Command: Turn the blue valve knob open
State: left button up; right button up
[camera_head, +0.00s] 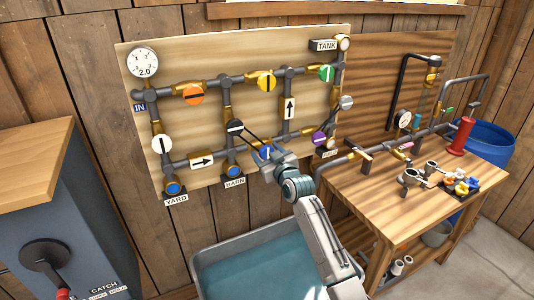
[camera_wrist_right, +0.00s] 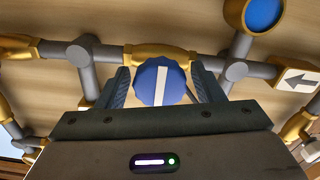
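The blue valve knob (camera_head: 266,152) is on the lower pipe run of the wooden board, partly hidden by my right gripper (camera_head: 270,156) in the head view. In the right wrist view the blue knob (camera_wrist_right: 152,84) faces the camera, and its white bar stands across the brass pipe piece behind it. The two fingers of my right gripper (camera_wrist_right: 160,88) stand on either side of the knob, open, with narrow gaps seeming to show. Whether a finger touches it is hard to tell. My left gripper is in no view.
Other knobs on the board are orange (camera_head: 194,94), yellow (camera_head: 266,82), green (camera_head: 326,73) and purple (camera_head: 319,139). Blue outlets sit above the YARD (camera_head: 176,201) and BARN (camera_head: 235,183) labels. A water trough (camera_head: 205,259) stands below. A workbench (camera_head: 400,215) is at the right.

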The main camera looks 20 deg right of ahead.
jog(key=c, duration=0.8)
jog(key=n+b, duration=0.2)
jog(key=b, duration=0.1)
jog(key=shift+f+n, duration=0.25)
jog(key=shift+n, duration=0.15)
jog(key=n+b, duration=0.3)
jog(key=n, duration=0.1)
jog(key=shift+n+b, duration=0.3)
jog(key=shift+b, duration=0.1)
jog(key=n+b, duration=0.2)
jog(key=n, duration=0.1)
jog(key=shift+r, duration=0.1)
jog(key=n+b, duration=0.1)
jog(key=n, duration=0.2)
jog(key=n+b, duration=0.1)
jog(key=n, duration=0.3)
jog(key=shift+r+b, duration=0.1)
jog(key=shift+b, duration=0.2)
jog(key=shift+n, duration=0.4)
